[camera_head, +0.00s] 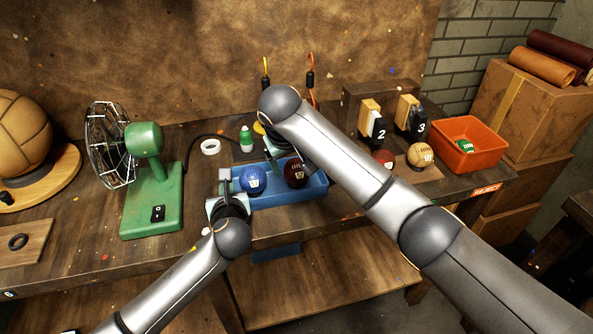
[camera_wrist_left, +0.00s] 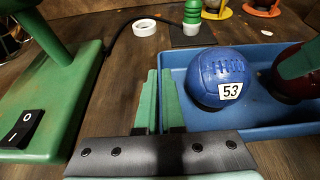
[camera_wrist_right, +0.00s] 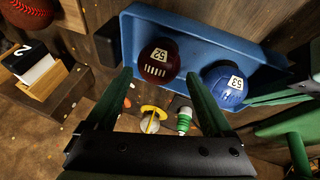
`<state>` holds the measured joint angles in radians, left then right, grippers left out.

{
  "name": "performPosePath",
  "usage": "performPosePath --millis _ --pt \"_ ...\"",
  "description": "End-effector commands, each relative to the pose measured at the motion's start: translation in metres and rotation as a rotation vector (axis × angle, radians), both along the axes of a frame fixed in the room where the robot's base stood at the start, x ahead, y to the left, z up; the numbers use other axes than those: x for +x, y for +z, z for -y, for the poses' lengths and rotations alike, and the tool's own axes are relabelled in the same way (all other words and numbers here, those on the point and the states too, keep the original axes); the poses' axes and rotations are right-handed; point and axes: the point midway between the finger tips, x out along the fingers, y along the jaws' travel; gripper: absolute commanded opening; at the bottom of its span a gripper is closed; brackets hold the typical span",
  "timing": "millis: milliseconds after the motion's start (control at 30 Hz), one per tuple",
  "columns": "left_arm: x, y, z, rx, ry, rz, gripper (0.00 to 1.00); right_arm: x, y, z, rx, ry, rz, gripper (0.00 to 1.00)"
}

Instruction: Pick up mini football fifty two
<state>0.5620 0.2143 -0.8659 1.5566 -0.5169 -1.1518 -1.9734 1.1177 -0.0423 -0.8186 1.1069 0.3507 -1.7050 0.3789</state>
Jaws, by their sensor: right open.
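Mini football fifty two, a dark maroon ball (camera_head: 295,172) with a "52" label, sits in the right part of the blue tray (camera_head: 290,196). The right wrist view shows this ball (camera_wrist_right: 157,60) just beyond and between the spread green fingers of my right gripper (camera_wrist_right: 158,78), which is open and empty. In the head view my right gripper (camera_head: 280,152) is partly hidden by its own arm. The left wrist view shows the ball (camera_wrist_left: 292,82) at the right edge, partly covered by a green finger.
A blue ball "53" (camera_head: 253,179) sits left of the maroon ball in the tray. A green fan (camera_head: 150,195) stands left. A tan ball (camera_head: 420,155) and orange bin (camera_head: 468,140) are right.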

Motion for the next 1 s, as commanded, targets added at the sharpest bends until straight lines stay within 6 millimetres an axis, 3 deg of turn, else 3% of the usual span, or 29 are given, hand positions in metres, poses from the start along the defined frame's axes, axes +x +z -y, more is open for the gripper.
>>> performPosePath --millis 400,700,1000 --pt "0.000 -0.001 0.000 0.000 0.001 -0.001 0.00 0.019 -0.044 0.009 -0.001 -0.001 -0.002 0.86" --pt "0.000 -0.001 -0.001 0.000 0.001 -0.001 0.00 0.021 -0.049 0.009 0.000 0.000 0.000 0.86" --pt "0.000 -0.001 -0.001 0.000 0.001 -0.001 0.00 0.021 -0.049 0.009 0.000 -0.001 0.000 0.53"
